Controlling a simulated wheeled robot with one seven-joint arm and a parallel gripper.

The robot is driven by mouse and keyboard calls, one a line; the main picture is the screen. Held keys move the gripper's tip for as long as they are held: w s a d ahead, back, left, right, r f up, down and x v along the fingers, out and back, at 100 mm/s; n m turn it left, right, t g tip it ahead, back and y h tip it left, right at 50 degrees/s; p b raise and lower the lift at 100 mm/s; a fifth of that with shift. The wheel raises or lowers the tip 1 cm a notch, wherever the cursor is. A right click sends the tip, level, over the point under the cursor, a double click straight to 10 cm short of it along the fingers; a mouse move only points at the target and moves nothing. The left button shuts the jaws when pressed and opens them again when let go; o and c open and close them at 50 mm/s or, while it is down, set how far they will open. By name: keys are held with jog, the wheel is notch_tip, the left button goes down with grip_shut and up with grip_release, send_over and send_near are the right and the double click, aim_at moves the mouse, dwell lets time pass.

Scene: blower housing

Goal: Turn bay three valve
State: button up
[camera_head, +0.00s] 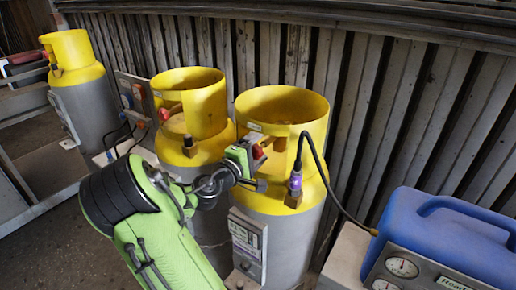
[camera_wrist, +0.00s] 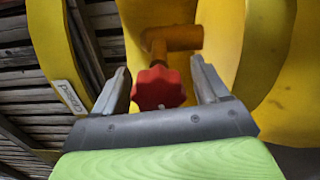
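The red valve knob (camera_wrist: 158,88) sits between the two fingers of my gripper (camera_wrist: 160,75) in the wrist view. The gripper is open, with a gap showing on the right of the knob. A brass-coloured stem (camera_wrist: 180,38) rises behind the knob. In the head view, the knob (camera_head: 258,151) and my gripper (camera_head: 250,157) are at the front of the right yellow-topped cylinder (camera_head: 312,180). A label (camera_wrist: 70,97) reading "Closed" is on the yellow collar. No bay number is readable.
A second cylinder (camera_head: 190,145) stands just left, with its own red valve knob (camera_head: 164,114). A third cylinder (camera_head: 75,55) is far left. A corrugated wall (camera_head: 400,100) stands behind.

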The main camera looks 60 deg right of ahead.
jog(key=w+a+b, duration=0.2)
jog(key=a, duration=1.3)
jog(key=shift+w+a, duration=0.15)
jog(key=shift+a, duration=0.15)
